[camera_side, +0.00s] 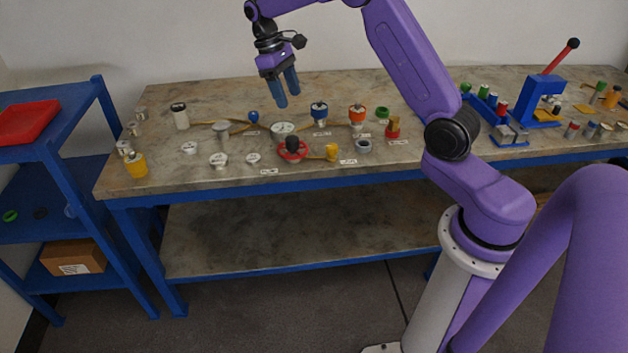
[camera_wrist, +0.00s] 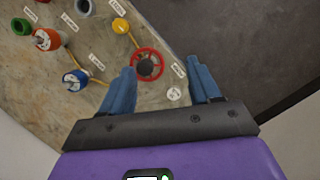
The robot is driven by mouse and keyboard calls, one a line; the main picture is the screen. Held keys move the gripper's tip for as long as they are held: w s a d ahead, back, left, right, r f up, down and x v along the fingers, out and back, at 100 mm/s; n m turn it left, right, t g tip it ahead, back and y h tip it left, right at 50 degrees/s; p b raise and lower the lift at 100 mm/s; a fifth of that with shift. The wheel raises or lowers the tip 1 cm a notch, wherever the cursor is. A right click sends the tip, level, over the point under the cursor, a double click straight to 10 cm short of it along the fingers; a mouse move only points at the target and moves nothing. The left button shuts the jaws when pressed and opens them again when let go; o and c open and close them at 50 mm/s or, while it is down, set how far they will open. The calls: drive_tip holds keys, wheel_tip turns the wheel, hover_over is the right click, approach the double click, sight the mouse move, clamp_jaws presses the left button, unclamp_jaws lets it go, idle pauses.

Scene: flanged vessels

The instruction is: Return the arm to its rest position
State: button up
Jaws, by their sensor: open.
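My gripper (camera_side: 287,89) hangs from my purple arm above the back half of the workbench (camera_side: 330,205). Its two blue fingers point down and stand apart, with nothing between them. The fingers also show in the wrist view (camera_wrist: 160,92), spread open over the bench top and its front edge. A red handwheel with a black knob (camera_side: 293,150) lies below on the bench; it shows just beyond the fingers in the wrist view (camera_wrist: 147,65). The gripper touches nothing.
Flanged parts stand on the bench, among them a blue one (camera_side: 319,112), an orange one (camera_side: 357,115) and a yellow one (camera_side: 332,152). A blue press with a red lever (camera_side: 542,100) stands right. A blue shelf (camera_side: 60,175) with a red tray (camera_side: 28,121) stands left.

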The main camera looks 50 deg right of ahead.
drive_tip(key=s+a+r+n+t, duration=0.1)
drive_tip(key=s+a+r+n, duration=0.15)
drive_tip(key=s+a, duration=0.55)
drive_tip(key=s+a+r+n+t, duration=0.1)
drive_tip(key=s+a+n, duration=0.2)
drive_tip(key=s+a, duration=0.45)
drive_tip(key=s+d+f+n+t+y, duration=0.1)
drive_tip(key=s+n, duration=0.3)
drive_tip(key=s, duration=1.7)
drive_tip(key=shift+d+f, duration=0.2)
drive_tip(key=shift+f, duration=0.5)
drive_tip(key=shift+n, duration=0.25)
